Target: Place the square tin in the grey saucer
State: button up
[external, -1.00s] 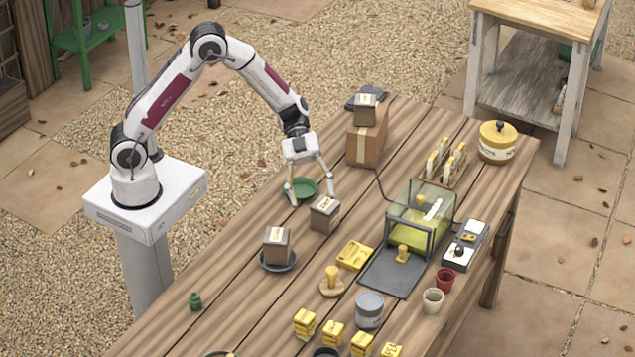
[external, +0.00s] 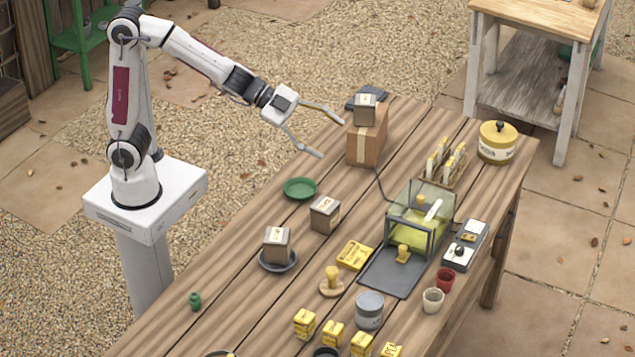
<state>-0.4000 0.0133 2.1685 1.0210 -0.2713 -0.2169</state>
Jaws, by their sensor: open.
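Three similar brown square tins with pale labels show. One square tin (external: 277,243) stands upright in the dark grey saucer (external: 279,267). Another square tin (external: 325,214) stands on the bare table, right of and beyond that saucer. A third square tin (external: 364,109) sits on top of a cardboard box (external: 366,148) at the far end. My gripper (external: 331,138) is open and empty, raised and tilted, with its fingers spread towards the cardboard box. It looks apart from every tin; its exact distance from the box is hard to tell.
An empty green saucer (external: 300,188) lies near the table's left edge. A glass case (external: 419,218), a dark mat (external: 394,272), a yellow packet (external: 355,255) and a grey can (external: 369,309) occupy the middle and right. The left strip of table is mostly clear.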

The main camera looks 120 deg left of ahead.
jog(key=s+d+r+n+g+y, duration=0.1)
jog(key=s+d+n+g+y, duration=0.25)
jog(key=s, duration=0.95)
jog(key=s+d+f+n+g+h, duration=0.1)
jog(key=s+d+f+h, duration=0.1)
jog(key=s+d, duration=0.4)
jog(key=s+d+f+n+g+h, duration=0.1)
jog(key=s+d+f+g+h, duration=0.1)
jog(key=s+d, duration=0.5)
jog(key=s+f+h, duration=0.1)
jog(key=s+f, duration=0.1)
jog(key=s, duration=0.4)
jog(key=shift+s+d+f, duration=0.15)
jog(key=shift+s+f, duration=0.25)
